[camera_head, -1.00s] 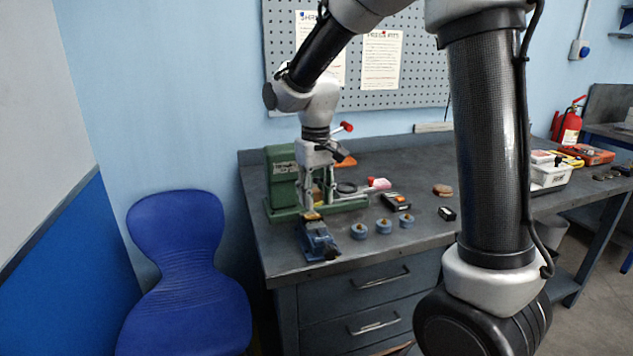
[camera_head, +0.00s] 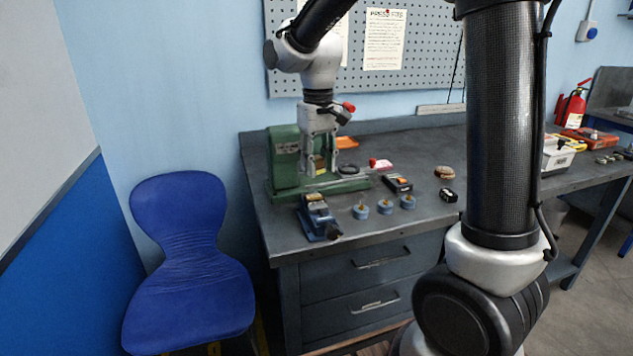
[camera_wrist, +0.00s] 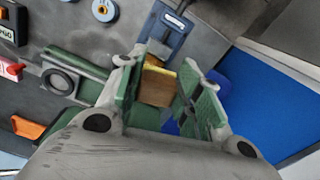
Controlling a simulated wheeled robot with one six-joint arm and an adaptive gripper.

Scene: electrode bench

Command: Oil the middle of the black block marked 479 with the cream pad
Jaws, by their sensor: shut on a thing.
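My gripper (camera_head: 320,172) hangs over the left part of the bench, in front of the green press. In the wrist view its fingers (camera_wrist: 160,92) are closed on a tan-brown piece with a pale yellow edge (camera_wrist: 157,88); whether this is the cream pad I cannot tell for sure. A small black block with a white mark (camera_head: 448,195) lies on the bench to the right. A black block with an orange patch (camera_head: 398,184) lies nearer, and its white-marked side shows cut off in the wrist view (camera_wrist: 7,32). I cannot read 479 on either.
A blue vise (camera_head: 318,218) stands at the front left edge. Several blue discs with brass centres (camera_head: 384,206) line the front. A green press (camera_head: 285,160) stands behind my gripper. A red-and-pink item (camera_head: 381,164) and a brown round piece (camera_head: 445,173) lie further back.

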